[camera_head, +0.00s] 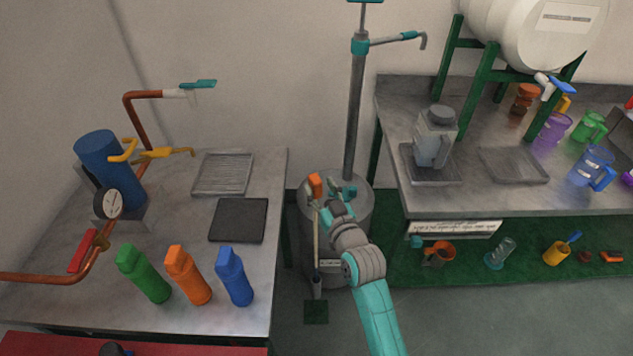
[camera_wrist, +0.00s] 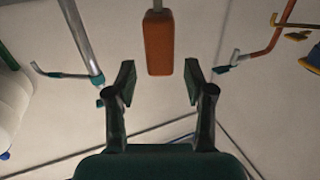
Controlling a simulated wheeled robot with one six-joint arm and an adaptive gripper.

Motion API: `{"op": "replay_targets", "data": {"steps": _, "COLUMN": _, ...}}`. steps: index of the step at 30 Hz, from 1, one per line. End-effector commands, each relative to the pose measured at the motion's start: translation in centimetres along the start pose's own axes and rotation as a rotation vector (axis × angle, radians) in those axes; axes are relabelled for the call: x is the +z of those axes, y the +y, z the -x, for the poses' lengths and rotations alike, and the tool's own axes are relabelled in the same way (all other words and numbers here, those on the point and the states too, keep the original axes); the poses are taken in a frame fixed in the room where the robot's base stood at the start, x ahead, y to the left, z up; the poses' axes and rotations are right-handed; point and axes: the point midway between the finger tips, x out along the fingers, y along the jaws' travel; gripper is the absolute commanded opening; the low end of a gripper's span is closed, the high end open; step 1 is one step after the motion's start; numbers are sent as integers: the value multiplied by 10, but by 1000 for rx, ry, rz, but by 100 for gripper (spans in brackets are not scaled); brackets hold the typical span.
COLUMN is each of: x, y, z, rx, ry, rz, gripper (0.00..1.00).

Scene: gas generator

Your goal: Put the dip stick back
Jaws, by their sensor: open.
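The dip stick has an orange handle (camera_head: 315,185) and a thin pale rod running downward in front of the grey drum (camera_head: 350,235). The rod's lower end reaches a small grey upright holder (camera_head: 316,286); whether it sits inside is too small to tell. My gripper (camera_head: 327,198) is open at the handle. In the wrist view, the handle (camera_wrist: 159,42) appears centred, just beyond and between the two spread fingers of my gripper (camera_wrist: 159,76). A gap shows on both sides, so nothing is gripped. The drum's top opening is not clearly visible.
A tall pump column (camera_head: 354,110) rises from the drum. The left bench (camera_head: 190,215) holds several bottles, two flat trays and piping. The right bench (camera_head: 550,198) holds a grey jug and coloured mugs. A dark green square (camera_head: 316,312) lies on the floor.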

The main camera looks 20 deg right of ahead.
Motion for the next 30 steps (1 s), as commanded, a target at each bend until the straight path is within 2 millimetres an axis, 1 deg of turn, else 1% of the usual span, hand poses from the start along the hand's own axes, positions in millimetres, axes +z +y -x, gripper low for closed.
{"op": "replay_targets", "data": {"steps": 1, "x": 1, "y": 0, "z": 11, "rx": 1, "ry": -2, "rz": 0, "gripper": 53}}
{"op": "replay_targets", "data": {"steps": 6, "x": 1, "y": 0, "z": 44, "rx": 0, "ry": -2, "rz": -2, "gripper": 53}}
{"op": "replay_targets", "data": {"steps": 12, "x": 1, "y": 0, "z": 71, "rx": 0, "ry": -1, "rz": -2, "gripper": 53}}
{"op": "replay_targets", "data": {"steps": 18, "x": 0, "y": 0, "z": 84, "rx": 0, "ry": 0, "rz": 0, "gripper": 53}}
{"op": "replay_targets", "data": {"steps": 26, "x": 0, "y": 0, "z": 86, "rx": 0, "ry": -1, "rz": -1, "gripper": 53}}
{"op": "replay_targets", "data": {"steps": 28, "x": 3, "y": 0, "z": 88, "rx": 1, "ry": -4, "rz": -2, "gripper": 53}}
{"op": "replay_targets", "data": {"steps": 30, "x": 10, "y": -1, "z": 97, "rx": 5, "ry": -13, "rz": -4, "gripper": 53}}
